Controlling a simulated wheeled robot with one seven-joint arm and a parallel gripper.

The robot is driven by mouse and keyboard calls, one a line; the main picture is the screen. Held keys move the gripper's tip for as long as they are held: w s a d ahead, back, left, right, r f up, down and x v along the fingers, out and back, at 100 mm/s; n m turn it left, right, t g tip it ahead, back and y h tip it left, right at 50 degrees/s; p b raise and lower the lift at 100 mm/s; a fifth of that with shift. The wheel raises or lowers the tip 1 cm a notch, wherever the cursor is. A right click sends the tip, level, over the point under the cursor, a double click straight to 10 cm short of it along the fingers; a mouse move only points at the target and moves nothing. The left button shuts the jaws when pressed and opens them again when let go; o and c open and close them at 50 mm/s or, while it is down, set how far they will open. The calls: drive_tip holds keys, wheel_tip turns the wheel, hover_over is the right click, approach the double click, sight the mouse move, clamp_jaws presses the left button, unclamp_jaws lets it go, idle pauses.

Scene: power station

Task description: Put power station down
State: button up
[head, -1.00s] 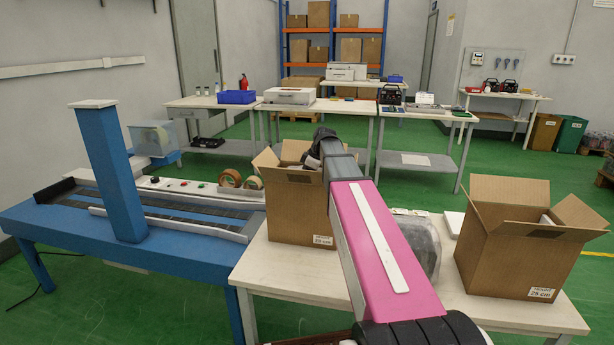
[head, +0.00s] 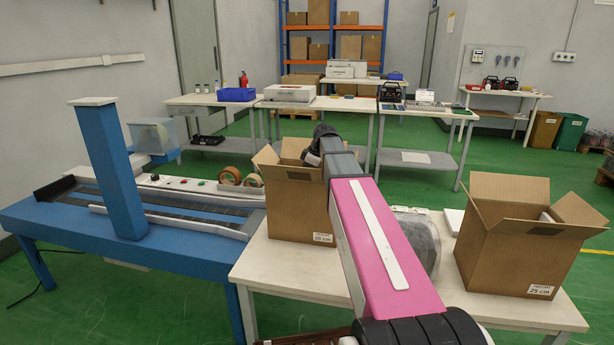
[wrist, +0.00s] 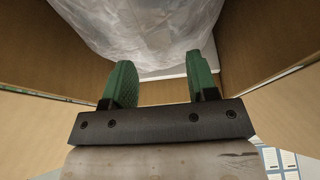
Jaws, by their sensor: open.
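My gripper shows in the wrist view (wrist: 161,85) with its two green fingers apart. They point into an open cardboard box, just short of or against a crumpled clear plastic wrap (wrist: 150,30). What lies under the wrap is hidden, so I cannot tell whether it is the power station. Nothing shows between the fingers. In the head view my arm reaches over the left cardboard box (head: 290,215) on the near white table (head: 285,275), and my gripper is hidden there.
A second open box (head: 515,250) stands at the right of the near table. A clear plastic-wrapped bundle (head: 425,240) lies between the boxes, partly behind my arm. A blue conveyor (head: 110,190) adjoins on the left. The box walls stand close around my gripper.

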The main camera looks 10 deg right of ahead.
drive_tip(key=v, duration=1.2)
drive_tip(key=shift+r, duration=0.2)
